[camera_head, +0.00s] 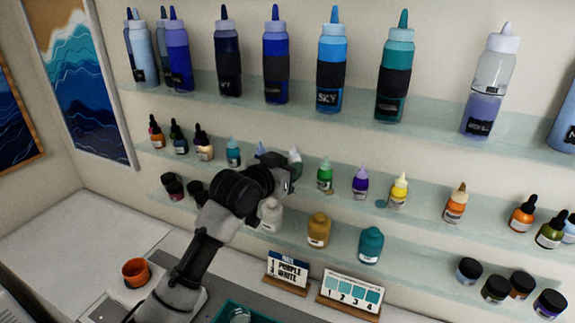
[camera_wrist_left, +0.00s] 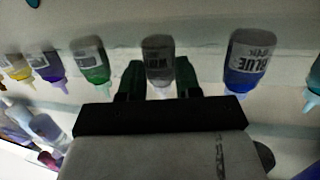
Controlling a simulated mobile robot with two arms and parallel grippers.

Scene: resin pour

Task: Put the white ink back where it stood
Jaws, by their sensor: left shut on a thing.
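The white ink (camera_wrist_left: 158,60) is a small bottle with a dark-looking label in the left wrist view, which shows the shelf upside down. My left gripper (camera_wrist_left: 159,76) is shut on it, one finger on each side. In the head view my left gripper (camera_head: 283,172) is at the middle shelf and hides most of the bottle; only a pale upper part of the white ink (camera_head: 295,156) shows. It is between the blue ink (camera_wrist_left: 250,62) and the green ink (camera_wrist_left: 90,62). I cannot tell whether its base touches the shelf. My right gripper is not in view.
The green ink (camera_head: 325,176), purple ink (camera_head: 360,182) and yellow ink (camera_head: 398,190) stand to the right on the middle shelf (camera_head: 428,201). Large squeeze bottles line the shelf above. Jars stand below. An orange cup (camera_head: 136,271) and a card reading purple, white (camera_head: 288,270) are on the counter.

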